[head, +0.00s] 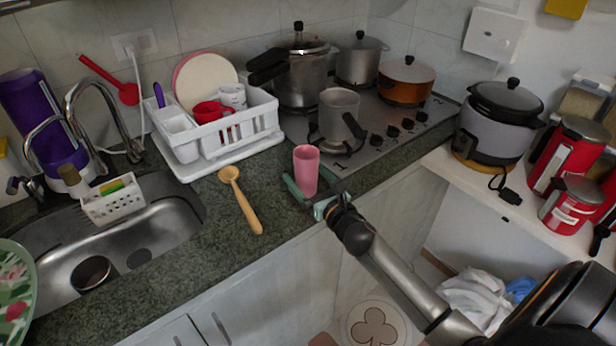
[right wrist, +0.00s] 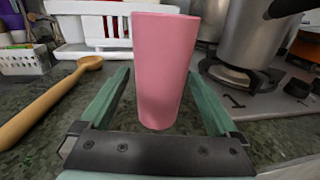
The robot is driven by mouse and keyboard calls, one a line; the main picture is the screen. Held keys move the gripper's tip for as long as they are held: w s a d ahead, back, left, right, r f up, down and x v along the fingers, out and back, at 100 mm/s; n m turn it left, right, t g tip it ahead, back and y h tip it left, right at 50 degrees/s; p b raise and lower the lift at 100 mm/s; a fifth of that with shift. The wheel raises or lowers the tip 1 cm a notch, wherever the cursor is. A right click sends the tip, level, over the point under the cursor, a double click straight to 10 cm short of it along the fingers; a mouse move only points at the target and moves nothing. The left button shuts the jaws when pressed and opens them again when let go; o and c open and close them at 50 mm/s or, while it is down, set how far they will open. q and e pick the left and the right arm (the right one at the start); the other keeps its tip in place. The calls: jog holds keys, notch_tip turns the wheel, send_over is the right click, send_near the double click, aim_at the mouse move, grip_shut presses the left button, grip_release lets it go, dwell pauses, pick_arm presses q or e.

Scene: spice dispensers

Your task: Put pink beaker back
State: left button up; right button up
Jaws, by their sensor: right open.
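The pink beaker (head: 306,170) stands upright on the dark stone counter near its front edge, just left of the stove. My right gripper (head: 312,190) is open, with its two green fingers on either side of the beaker. In the right wrist view the beaker (right wrist: 164,70) stands between the fingers, with a visible gap on each side. Its lower part sits low between the fingers. My left gripper is not in view.
A wooden spoon (head: 241,200) lies on the counter to the left. A white dish rack (head: 262,122) stands behind it. A metal pot (head: 338,116) on the stove (head: 374,140) is close behind the beaker. The sink (head: 160,228) is at far left.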

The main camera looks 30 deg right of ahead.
jog(key=shift+r, duration=0.2)
jog(key=s, duration=1.2)
jog(key=s+a+f+m+g+y, duration=0.1)
jog(key=s+a+f+m+g, duration=0.2)
jog(key=m, duration=0.8)
jog(key=s+a+f+m+g+y, duration=0.1)
jog(key=s+a+f+m+g, duration=0.2)
jog(key=s+a+f+m, duration=0.4)
jog(key=s+a+f+m+g+y, duration=0.1)
jog(key=s+a+f+m+g, duration=0.2)
jog(key=f+m, duration=1)
jog(key=s+a+m, duration=0.2)
jog(key=a, duration=0.2)
jog(key=shift+s+a+f+y+b, duration=0.2)
jog(key=shift+f+y+b, duration=0.1)
jog(key=shift+b, duration=0.1)
